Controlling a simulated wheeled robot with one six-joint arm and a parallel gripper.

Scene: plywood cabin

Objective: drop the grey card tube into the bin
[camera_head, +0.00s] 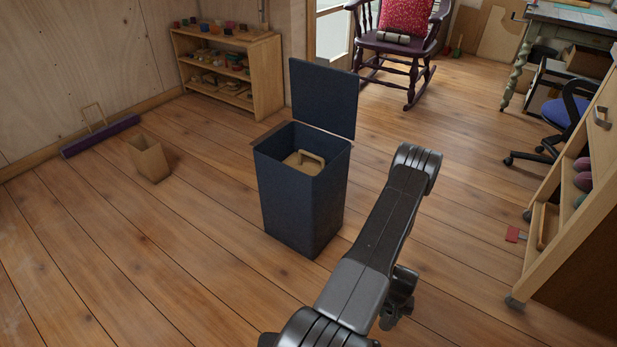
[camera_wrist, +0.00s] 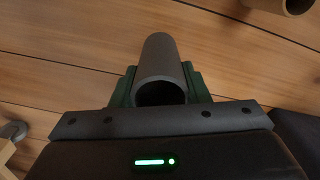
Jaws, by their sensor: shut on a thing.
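The bin (camera_head: 300,205) is a dark blue, tall square box standing on the plank floor in the head view. Its lid (camera_head: 323,98) is raised at the back and the top is open. A tan piece with a handle (camera_head: 304,162) shows inside the opening. In the wrist view, the grey card tube (camera_wrist: 161,60) is held between the green fingers of my gripper (camera_wrist: 160,88), its hollow end facing the camera. My gripper is shut on it, above the floor. I cannot make out the tube in the head view.
A tan open box (camera_head: 148,158) and a purple bar (camera_head: 101,136) stand left of the bin. A low shelf (camera_head: 268,75) is behind. A wheeled wooden rack (camera_head: 560,200) is at the right. A tan round-ended thing (camera_wrist: 297,5) shows in the wrist view. Floor around the bin is mostly clear.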

